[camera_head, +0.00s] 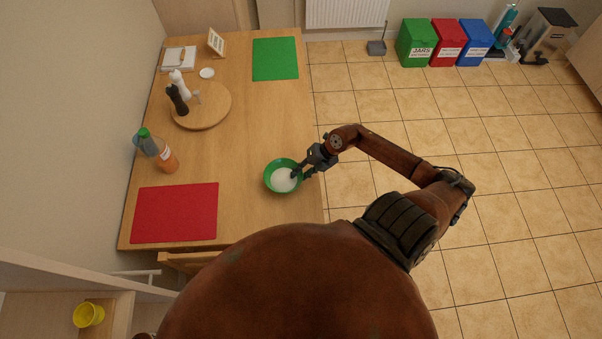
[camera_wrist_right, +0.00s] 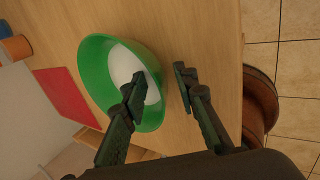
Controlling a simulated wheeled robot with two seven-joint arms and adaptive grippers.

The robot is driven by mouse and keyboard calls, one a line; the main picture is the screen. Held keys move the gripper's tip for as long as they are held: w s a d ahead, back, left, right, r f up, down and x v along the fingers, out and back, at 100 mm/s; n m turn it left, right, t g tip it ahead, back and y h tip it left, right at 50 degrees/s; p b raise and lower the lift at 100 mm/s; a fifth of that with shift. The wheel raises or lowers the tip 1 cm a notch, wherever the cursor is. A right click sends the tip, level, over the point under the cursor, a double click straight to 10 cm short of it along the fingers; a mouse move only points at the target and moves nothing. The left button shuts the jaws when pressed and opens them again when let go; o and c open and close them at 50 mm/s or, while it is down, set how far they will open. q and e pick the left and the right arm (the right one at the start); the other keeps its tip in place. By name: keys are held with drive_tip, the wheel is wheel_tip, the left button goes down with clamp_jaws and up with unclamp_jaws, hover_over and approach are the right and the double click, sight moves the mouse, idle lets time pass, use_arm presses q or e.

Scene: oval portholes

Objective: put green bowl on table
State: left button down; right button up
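The green bowl (camera_head: 270,187) is at the right edge side of the wooden table (camera_head: 240,130), and it appears to rest on the tabletop. My right gripper (camera_head: 299,174) is at the bowl's right rim. In the right wrist view, the gripper (camera_wrist_right: 160,88) has its fingers apart, one over the inside of the bowl (camera_wrist_right: 97,75) and one outside it over the table, with the rim between them. The fingers do not appear closed on the rim. My left gripper is not in view.
A red mat (camera_head: 175,212), a bottle (camera_head: 165,158), a round board (camera_head: 207,112) with shakers and a green mat (camera_head: 275,58) occupy the table. A yellow cup (camera_head: 88,314) stands at lower left. The table's middle is clear. Coloured bins (camera_head: 445,45) stand on the floor.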

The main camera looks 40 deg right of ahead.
drive_tip(key=v, duration=1.2)
idle(0.4)
